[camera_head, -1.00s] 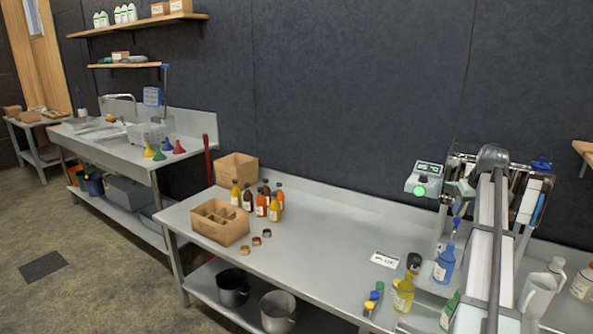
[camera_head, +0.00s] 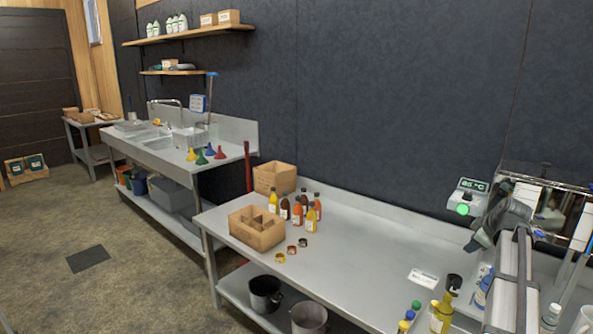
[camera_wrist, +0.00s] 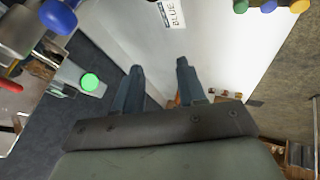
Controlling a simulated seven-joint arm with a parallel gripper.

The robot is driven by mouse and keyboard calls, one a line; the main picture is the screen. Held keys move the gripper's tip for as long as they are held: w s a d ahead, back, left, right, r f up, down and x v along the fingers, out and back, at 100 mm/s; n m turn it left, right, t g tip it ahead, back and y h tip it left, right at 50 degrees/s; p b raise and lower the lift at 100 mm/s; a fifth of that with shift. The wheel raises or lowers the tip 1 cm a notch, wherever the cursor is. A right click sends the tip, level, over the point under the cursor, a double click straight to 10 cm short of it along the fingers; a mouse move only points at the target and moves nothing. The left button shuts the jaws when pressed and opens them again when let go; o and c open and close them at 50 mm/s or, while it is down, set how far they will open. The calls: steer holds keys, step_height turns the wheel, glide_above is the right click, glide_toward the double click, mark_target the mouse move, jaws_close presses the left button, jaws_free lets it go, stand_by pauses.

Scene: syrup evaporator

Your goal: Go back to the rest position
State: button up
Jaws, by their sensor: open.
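My gripper (camera_head: 473,246) is at the right of the head view, raised above the right part of the steel table (camera_head: 355,247) and in front of the dark wall. In the wrist view, my gripper (camera_wrist: 158,68) shows two dark fingers standing well apart with nothing held between them. My arm hides part of the equipment at the far right.
A display box with a green light (camera_head: 467,197) stands close behind my gripper. A yellow bottle (camera_head: 443,308) is below it. A divided carton (camera_head: 257,228) and several filled bottles (camera_head: 298,210) stand farther left. The table's middle is mostly clear.

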steer(key=s+a+f+m+g+y, duration=0.1)
steer(key=s+a+f+m+g, duration=0.2)
steer(key=s+a+f, duration=0.6)
steer(key=s+a+f+m+g, duration=0.35)
steer(key=a+f, duration=0.85)
steer(key=f, duration=0.4)
steer(key=s+a+f+m+g+y, duration=0.1)
steer(key=s+a+f+m+g, duration=0.15)
steer(key=s+a+f, duration=0.65)
steer(key=s+a+f+g, duration=0.1)
steer(key=s+a+f, duration=0.3)
steer(key=s+f, duration=0.4)
steer(key=s+a+f+g+h, duration=0.1)
steer(key=s+a+f, duration=0.3)
steer(key=s+f, duration=0.4)
steer(key=s+a+f+n+g, duration=0.1)
steer(key=s+a+f+g, duration=0.2)
steer(key=s+a+f, duration=0.2)
steer(key=s+f, duration=0.3)
steer(key=s, duration=0.1)
steer(key=shift+s+f, duration=0.3)
steer(key=shift+s, duration=0.1)
